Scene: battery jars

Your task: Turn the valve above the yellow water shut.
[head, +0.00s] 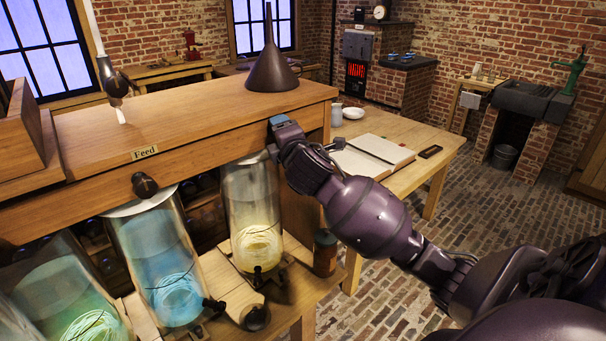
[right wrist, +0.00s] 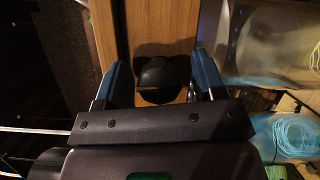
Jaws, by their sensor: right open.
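The jar with yellow water (head: 254,210) stands under the right end of the wooden feed trough, a pale coil in its lower part. Its valve is a dark round knob (right wrist: 162,76) on the wooden front, seen in the right wrist view. My right gripper (right wrist: 160,60) is open, with one blue finger on each side of the knob; I cannot tell whether either finger touches it. In the head view my right gripper (head: 280,133) is at the trough front, above the yellow jar, and hides most of that valve. My left gripper is not in view.
A blue-water jar (head: 165,260) and a greenish one (head: 65,290) stand to the left. Another dark knob (head: 145,185) sits above the blue jar, near the Feed label (head: 145,152). A dark funnel (head: 272,60) stands on the trough top. A brown bottle (head: 325,253) is right of the yellow jar.

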